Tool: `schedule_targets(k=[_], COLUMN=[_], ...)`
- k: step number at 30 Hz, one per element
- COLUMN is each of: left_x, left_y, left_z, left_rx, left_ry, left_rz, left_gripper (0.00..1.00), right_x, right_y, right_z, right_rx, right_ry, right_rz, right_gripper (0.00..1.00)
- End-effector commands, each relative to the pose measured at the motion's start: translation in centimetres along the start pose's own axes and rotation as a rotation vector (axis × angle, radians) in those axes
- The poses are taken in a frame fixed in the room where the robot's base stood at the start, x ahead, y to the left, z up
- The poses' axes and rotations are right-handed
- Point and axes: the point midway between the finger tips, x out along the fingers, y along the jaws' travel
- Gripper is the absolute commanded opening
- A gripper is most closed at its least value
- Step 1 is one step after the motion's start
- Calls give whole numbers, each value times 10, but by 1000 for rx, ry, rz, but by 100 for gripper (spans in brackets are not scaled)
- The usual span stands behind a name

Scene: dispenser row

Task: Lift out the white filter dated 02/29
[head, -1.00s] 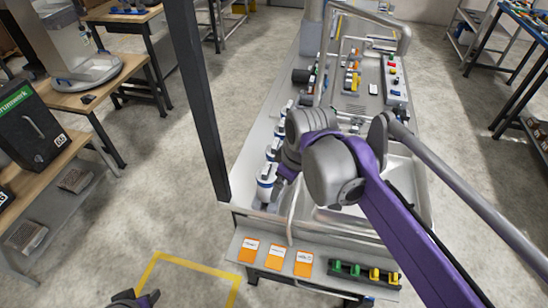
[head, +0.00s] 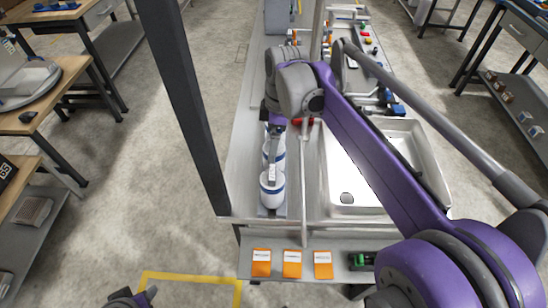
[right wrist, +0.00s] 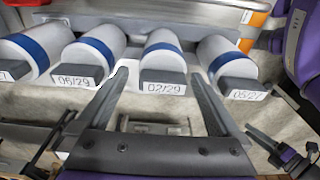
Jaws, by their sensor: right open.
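In the right wrist view the white filter dated 02/29 (right wrist: 163,52) lies between its neighbours, with a blue band and a dark label block. My right gripper (right wrist: 160,78) is open, its fingers to either side of that label, with nothing held. Whether they touch the filter is unclear. In the head view my right gripper (head: 274,145) is above the filter row, partly hiding it; white filters with blue bands (head: 272,198) stand below, dates unreadable. My left gripper (head: 134,297) is low at the left, cut by the frame edge; its jaw state is unclear.
A white sink (head: 360,165) is right of the row. Orange cards (head: 292,264) lie on the front shelf. A dark post (head: 182,110) stands left of the row.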

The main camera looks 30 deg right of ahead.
Motion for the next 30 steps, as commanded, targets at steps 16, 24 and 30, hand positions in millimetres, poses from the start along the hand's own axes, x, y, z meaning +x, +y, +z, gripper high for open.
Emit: schedule_targets(k=[16, 24, 30], left_x=[1, 1, 1], left_y=[0, 0, 0], left_z=[1, 1, 1], left_rx=[0, 0, 0], left_ry=[-1, -1, -1], left_rz=[0, 0, 0], left_gripper=[50, 50, 50], right_x=[40, 39, 39], right_y=[-2, -3, -3], right_z=[4, 4, 4], right_rx=[1, 1, 1], right_ry=[1, 0, 0], right_rz=[1, 1, 1], right_gripper=[100, 51, 15])
